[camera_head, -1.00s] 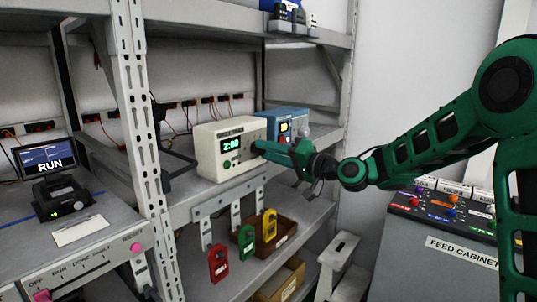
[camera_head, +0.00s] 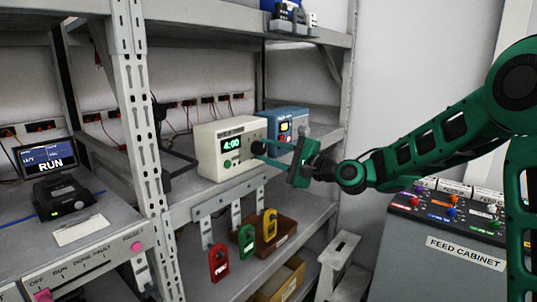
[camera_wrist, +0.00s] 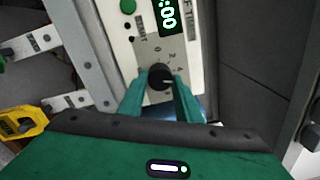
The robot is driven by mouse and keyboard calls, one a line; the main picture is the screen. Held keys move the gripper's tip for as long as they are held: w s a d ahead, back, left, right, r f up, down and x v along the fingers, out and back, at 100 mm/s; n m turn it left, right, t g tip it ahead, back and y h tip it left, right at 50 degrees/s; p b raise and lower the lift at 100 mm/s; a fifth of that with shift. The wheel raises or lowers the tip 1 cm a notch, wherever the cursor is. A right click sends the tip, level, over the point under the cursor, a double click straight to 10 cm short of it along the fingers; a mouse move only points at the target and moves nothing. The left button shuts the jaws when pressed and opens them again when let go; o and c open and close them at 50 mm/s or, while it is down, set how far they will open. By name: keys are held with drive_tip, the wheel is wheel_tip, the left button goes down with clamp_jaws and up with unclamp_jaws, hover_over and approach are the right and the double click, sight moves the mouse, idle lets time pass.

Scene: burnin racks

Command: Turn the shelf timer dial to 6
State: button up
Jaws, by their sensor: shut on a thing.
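The shelf timer (camera_head: 215,160) is a cream box on the middle shelf, and its green display (camera_head: 231,143) reads 4:00. Its black dial (camera_wrist: 160,77) shows in the wrist view with a printed scale beside it; 0, 2 and 4 are readable and the rest is hidden or blurred. My gripper (camera_wrist: 160,90) is shut on the dial, one green finger on each side. In the head view my gripper (camera_head: 268,152) reaches the timer's front from the right and partly hides the dial.
A blue box (camera_head: 288,122) stands right behind the timer. Red, green and yellow lock tags (camera_head: 246,241) hang below the shelf edge. A shelf upright (camera_head: 140,130) stands to the left, and the feed cabinet (camera_head: 450,230) is at the right.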

drive_tip(key=shift+w+d+f+m, duration=0.1)
drive_tip(key=shift+d+m, duration=0.05)
drive_tip(key=shift+m, duration=0.85)
drive_tip(key=shift+w+d+f+m, duration=0.1)
drive_tip(key=shift+m, duration=0.9)
drive_tip(key=o, duration=1)
drive_tip(key=shift+o, duration=0.2)
drive_tip(key=shift+s+a, duration=0.15)
drive_tip(key=v, duration=1)
drive_tip(key=shift+s+d, duration=0.2)
drive_tip(key=shift+d, duration=0.1)
